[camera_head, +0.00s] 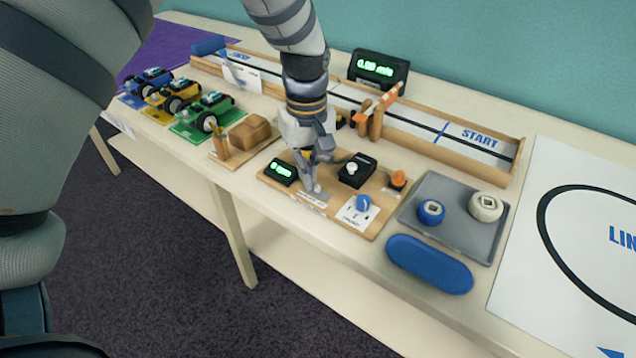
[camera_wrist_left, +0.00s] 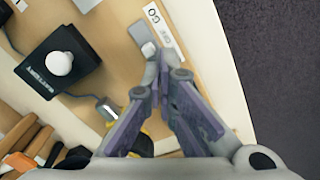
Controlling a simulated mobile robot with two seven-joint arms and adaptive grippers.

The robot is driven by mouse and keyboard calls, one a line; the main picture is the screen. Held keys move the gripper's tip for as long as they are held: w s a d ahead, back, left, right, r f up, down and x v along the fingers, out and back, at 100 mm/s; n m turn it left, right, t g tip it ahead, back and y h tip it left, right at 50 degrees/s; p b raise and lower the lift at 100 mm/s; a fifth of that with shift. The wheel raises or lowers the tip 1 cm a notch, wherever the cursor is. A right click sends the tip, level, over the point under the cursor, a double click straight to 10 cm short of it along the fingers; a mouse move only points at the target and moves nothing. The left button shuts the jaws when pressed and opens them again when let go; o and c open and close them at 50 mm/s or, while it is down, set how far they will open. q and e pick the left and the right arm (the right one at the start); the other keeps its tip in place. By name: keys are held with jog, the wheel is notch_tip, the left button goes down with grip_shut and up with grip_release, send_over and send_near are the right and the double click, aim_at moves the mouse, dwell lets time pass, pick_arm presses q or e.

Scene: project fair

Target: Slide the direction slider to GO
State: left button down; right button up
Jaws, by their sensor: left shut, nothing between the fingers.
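The direction slider is on the wooden control board (camera_head: 270,175). Its small pale knob (camera_head: 317,188) is by the fingertips of my left gripper (camera_head: 309,184). In the left wrist view the knob (camera_wrist_left: 149,49) lies at the tips of my left gripper (camera_wrist_left: 163,62), beside a white label strip (camera_wrist_left: 153,14) reading GO at its upper end. The lower lettering is hard to read. My left gripper is shut with nothing between its fingers. I cannot tell whether the tips touch the knob. My right gripper is not in view.
A grey tray (camera_head: 455,230) and blue case (camera_head: 429,264) stand right; a wooden track (camera_head: 420,140) runs behind.

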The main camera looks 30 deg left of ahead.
pick_arm(q)
jog(key=shift+f, duration=0.7)
jog(key=shift+r, duration=0.1)
jog(key=shift+r, duration=0.1)
